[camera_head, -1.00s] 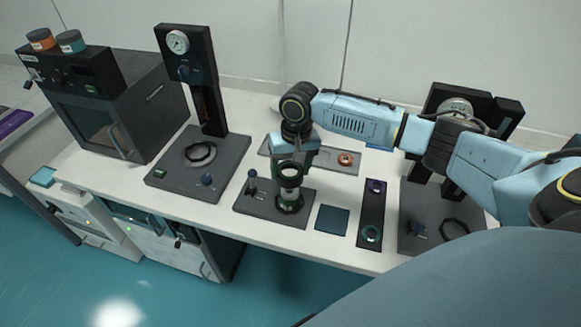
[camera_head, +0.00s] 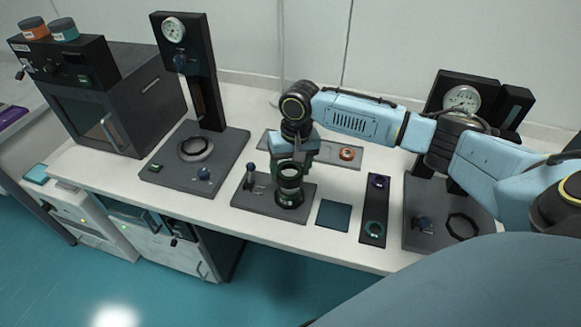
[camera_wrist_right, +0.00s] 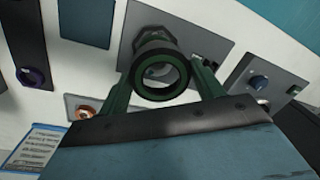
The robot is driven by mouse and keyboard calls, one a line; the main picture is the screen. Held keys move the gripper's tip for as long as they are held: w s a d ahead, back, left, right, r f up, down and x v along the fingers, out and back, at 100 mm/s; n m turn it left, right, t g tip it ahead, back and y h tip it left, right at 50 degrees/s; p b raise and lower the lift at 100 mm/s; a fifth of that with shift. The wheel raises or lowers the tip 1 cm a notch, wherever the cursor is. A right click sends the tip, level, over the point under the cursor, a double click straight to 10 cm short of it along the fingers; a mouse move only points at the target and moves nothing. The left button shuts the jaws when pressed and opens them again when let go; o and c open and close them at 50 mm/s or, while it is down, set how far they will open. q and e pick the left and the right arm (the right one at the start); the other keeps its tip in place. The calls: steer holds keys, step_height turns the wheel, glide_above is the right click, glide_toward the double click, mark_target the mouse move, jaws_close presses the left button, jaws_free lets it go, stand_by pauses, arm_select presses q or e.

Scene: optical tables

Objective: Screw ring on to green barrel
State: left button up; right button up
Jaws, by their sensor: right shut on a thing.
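My right gripper (camera_head: 291,168) comes down over the small dark fixture plate (camera_head: 244,198). Its green fingers are shut around a dark, round-rimmed ring (camera_head: 289,169). In the right wrist view the ring (camera_wrist_right: 160,74) sits between the two fingers, with its opening towards the camera. The dark green barrel (camera_head: 289,198) stands upright on the plate directly below the ring. The ring and barrel look in line and close together. I cannot tell whether the threads are engaged. My left gripper is not in view.
A flat blue pad (camera_head: 333,215) and a dark strip (camera_head: 374,207) with purple and teal rings lie to the right. An orange ring (camera_head: 347,153) sits on a grey tray behind. Gauge presses (camera_head: 190,75) stand on both sides.

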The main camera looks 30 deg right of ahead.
steer(key=shift+f, duration=0.7)
steer(key=shift+p, duration=0.8)
stand_by(0.3)
steer(key=shift+f, duration=0.85)
stand_by(0.7)
steer(key=shift+f+p, duration=0.1)
steer(key=shift+p, duration=0.85)
stand_by(0.9)
steer(key=shift+f+p, duration=0.4)
steer(key=shift+p, duration=0.2)
stand_by(1.2)
